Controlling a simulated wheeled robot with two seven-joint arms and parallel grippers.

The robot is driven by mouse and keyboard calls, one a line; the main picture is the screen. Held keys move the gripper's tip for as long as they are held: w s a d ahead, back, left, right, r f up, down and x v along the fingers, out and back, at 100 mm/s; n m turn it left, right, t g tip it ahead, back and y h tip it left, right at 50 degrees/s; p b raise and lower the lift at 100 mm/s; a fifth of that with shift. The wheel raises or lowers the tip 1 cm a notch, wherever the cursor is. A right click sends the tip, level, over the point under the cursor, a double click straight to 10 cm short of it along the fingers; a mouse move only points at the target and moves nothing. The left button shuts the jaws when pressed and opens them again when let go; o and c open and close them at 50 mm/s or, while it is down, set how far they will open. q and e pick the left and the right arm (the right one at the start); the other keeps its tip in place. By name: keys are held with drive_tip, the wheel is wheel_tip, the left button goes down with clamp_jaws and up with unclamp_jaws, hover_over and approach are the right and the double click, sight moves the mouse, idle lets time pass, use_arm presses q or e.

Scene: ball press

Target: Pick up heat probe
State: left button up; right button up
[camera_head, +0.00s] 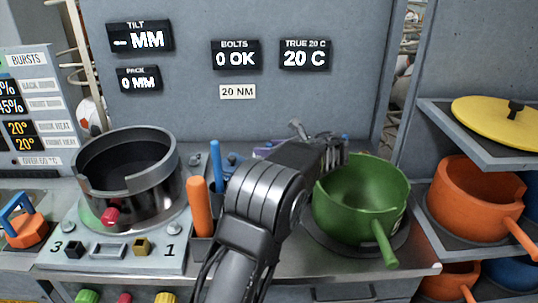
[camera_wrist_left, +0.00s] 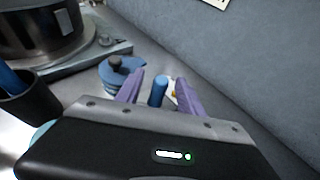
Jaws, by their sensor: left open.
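My left gripper (camera_head: 264,150) is low at the back of the bench, between the press and the green pot, partly hidden by its own arm in the head view. In the left wrist view its two purple fingers (camera_wrist_left: 158,88) are apart. A short upright blue cylinder (camera_wrist_left: 158,91), possibly the heat probe's handle, shows between the fingers, with gaps on both sides. I cannot tell how far ahead of the fingertips it stands. In the head view it cannot be told apart behind the hand. My right gripper is not in view.
A blue ribbed piece with a black knob (camera_wrist_left: 117,72) stands close left of the fingers. A dark holder with orange (camera_head: 199,205) and blue (camera_head: 215,165) handles is nearer. The metal press pot (camera_head: 125,180) is left, the green pot (camera_head: 362,195) right, the grey wall (camera_head: 190,110) behind.

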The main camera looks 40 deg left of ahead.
use_arm(q)
drive_tip(key=shift+c, duration=0.5)
clamp_jaws()
